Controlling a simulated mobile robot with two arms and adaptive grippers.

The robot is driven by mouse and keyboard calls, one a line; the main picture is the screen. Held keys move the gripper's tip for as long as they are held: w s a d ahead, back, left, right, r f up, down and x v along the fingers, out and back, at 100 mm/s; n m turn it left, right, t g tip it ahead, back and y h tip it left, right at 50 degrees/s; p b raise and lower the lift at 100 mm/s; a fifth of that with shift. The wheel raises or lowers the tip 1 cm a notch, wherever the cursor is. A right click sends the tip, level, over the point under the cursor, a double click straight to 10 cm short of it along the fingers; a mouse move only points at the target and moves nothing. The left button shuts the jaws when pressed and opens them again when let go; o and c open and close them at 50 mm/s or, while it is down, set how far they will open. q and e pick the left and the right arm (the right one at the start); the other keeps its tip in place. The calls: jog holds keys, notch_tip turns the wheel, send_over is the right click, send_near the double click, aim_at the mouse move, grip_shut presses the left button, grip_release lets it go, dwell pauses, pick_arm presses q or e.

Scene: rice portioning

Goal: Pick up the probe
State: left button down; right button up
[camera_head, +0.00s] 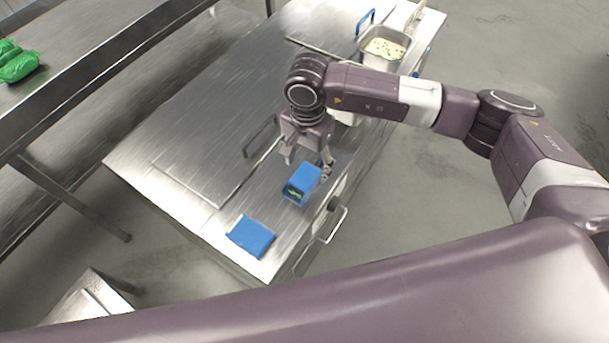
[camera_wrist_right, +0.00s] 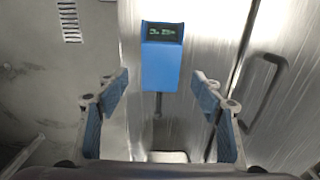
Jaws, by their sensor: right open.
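The probe (camera_head: 303,180) is a blue box-shaped device with a small dark display, on the steel cart top near its front right edge. In the right wrist view the probe (camera_wrist_right: 161,68) lies ahead of the gripper, centred between the fingers, with a short dark stem toward me. My right gripper (camera_head: 307,164) is open and empty, just behind the probe in the head view. Its two fingers (camera_wrist_right: 160,88) stand apart on either side in the wrist view; I see no contact. My left gripper is out of view.
A flat blue item (camera_head: 251,236) lies at the cart's near corner. A metal pan of food (camera_head: 384,47) is at the far end. The cart top (camera_head: 205,130) has lid handles but much free room. A steel table (camera_head: 75,45) with green bundles (camera_head: 19,64) is at left.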

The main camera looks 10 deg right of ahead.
jog(key=f+p, duration=0.1)
jog(key=f, duration=0.1)
jog(key=f+p, duration=0.1)
jog(key=f, duration=0.1)
jog(key=shift+s+a+p, duration=0.2)
jog(key=shift+p, duration=0.1)
jog(key=shift+f, duration=0.4)
jog(key=c, duration=1.2)
jog(key=shift+c, duration=0.2)
jog(key=shift+r, duration=0.1)
jog(key=shift+w+r+b, duration=0.15)
jog(key=shift+r+b, duration=0.15)
jog(key=shift+r, duration=0.2)
notch_tip(320, 180, up, 18)
jog(key=f+b, duration=0.1)
jog(key=b, duration=0.5)
notch_tip(320, 180, up, 8)
jog(key=p, duration=0.2)
send_over(305, 175)
